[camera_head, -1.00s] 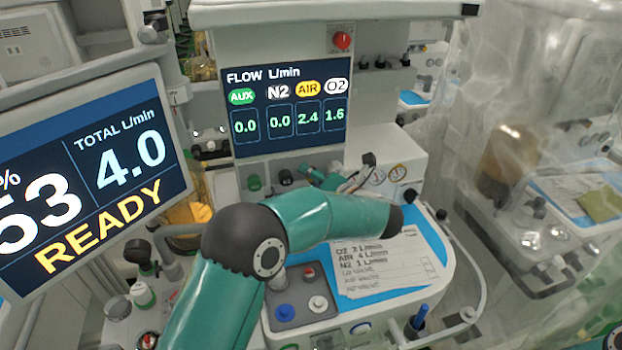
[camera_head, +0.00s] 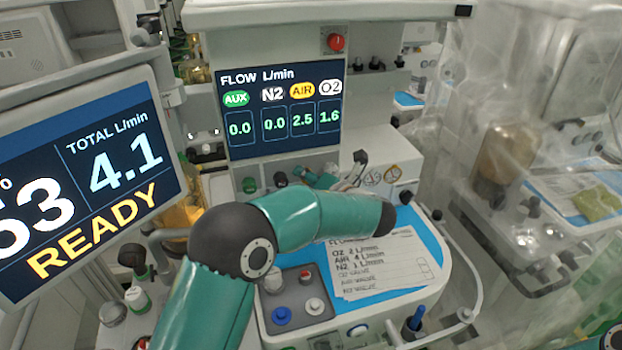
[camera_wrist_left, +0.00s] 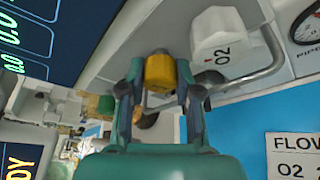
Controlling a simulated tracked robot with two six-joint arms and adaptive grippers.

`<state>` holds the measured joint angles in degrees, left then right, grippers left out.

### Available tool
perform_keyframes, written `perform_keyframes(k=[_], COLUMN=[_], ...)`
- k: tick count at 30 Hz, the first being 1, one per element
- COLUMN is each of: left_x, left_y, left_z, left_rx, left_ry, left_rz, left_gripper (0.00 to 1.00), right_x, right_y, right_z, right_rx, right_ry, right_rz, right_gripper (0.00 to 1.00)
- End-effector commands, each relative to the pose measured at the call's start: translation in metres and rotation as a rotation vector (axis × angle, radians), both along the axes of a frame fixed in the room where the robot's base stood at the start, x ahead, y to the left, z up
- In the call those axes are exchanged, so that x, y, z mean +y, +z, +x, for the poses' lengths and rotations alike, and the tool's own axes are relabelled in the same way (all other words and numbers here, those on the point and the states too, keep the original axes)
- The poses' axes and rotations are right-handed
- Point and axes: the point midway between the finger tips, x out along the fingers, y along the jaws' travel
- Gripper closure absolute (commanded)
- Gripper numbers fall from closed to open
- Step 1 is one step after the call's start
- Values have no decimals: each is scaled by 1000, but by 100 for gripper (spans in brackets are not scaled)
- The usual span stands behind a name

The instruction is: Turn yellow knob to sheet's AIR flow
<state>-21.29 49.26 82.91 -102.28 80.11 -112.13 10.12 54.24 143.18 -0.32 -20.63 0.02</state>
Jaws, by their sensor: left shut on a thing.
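The yellow knob (camera_wrist_left: 160,72) sits between the fingers of my left gripper (camera_wrist_left: 159,82) in the left wrist view, and the gripper is shut on it. In the head view my left gripper (camera_head: 326,181) is partly hidden behind my own arm at the panel below the flow display (camera_head: 281,110), and the yellow knob is hidden there. The display reads AUX 0.0, N2 0.0, AIR 2.5, O2 1.6. The paper sheet (camera_head: 385,267) on the worktop lists O2 2, AIR 4 and N2 1 L/min. My right gripper is not in view.
A white O2 knob (camera_wrist_left: 222,42) is just right of the yellow knob in the wrist view. A large monitor (camera_head: 85,190) at left reads TOTAL 4.1 and READY. A red knob (camera_head: 336,42) is above the display. A blue-and-white button panel (camera_head: 296,301) lies left of the sheet.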

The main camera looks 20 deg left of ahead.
Motion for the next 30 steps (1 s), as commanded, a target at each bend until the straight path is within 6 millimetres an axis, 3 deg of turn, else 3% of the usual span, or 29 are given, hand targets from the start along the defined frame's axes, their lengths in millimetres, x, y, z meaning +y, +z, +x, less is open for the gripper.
perform_keyframes(k=[14, 30], left_x=[0, -1], left_y=[-10, -15], left_z=[-1, -1], left_rx=[-207, -494], left_ry=[1, 2], left_rz=[-328, -753], left_gripper=[100, 100], right_x=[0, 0], right_y=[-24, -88], right_z=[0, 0], right_rx=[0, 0], right_ry=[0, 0], right_rz=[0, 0], right_gripper=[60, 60])
